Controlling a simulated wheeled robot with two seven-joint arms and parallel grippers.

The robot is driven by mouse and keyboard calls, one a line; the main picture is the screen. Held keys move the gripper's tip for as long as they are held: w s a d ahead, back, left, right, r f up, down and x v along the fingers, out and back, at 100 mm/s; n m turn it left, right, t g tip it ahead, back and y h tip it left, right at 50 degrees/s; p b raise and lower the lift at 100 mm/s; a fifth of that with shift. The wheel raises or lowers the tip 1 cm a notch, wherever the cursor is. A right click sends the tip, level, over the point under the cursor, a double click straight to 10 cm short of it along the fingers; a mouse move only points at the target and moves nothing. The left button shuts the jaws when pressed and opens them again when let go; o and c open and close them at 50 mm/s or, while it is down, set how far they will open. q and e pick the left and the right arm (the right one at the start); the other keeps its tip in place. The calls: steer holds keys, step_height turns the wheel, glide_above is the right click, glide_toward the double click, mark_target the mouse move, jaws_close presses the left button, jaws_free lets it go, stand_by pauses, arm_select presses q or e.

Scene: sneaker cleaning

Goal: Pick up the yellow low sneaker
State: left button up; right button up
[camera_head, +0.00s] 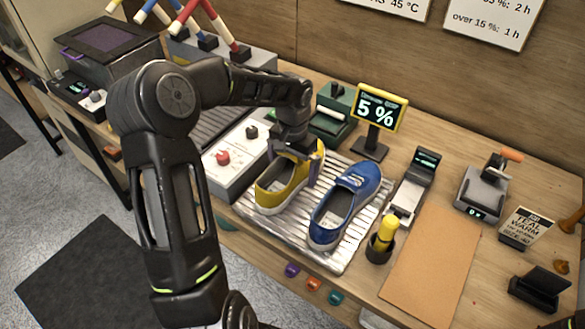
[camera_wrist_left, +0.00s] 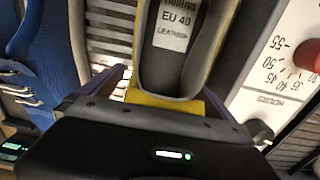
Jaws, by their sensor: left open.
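The yellow low sneaker (camera_head: 279,188) stands upright on the slatted metal rack (camera_head: 341,258). My left gripper (camera_head: 292,160) is over it from above, with its open fingers on either side of the shoe. In the left wrist view the sneaker's yellow edge (camera_wrist_left: 165,101) and grey inside fill the space between the fingers, and its insole label reads EU 40. I cannot tell whether the fingers touch the shoe. My right gripper is not in view.
A blue sneaker (camera_head: 343,205) stands close to the right of the yellow one. A box with a red knob (camera_head: 223,158) stands close on its left. A display reading 5 % (camera_head: 377,108) is behind. A brown mat (camera_head: 432,262) lies bare at the right.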

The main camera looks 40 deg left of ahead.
arm_select(q)
steer(key=shift+c, duration=0.3)
steer(key=c, duration=1.5)
steer(key=shift+c, duration=0.2)
step_height(320, 180, up, 10)
steer(key=shift+r+b, duration=0.1)
steer(key=shift+b, duration=0.7)
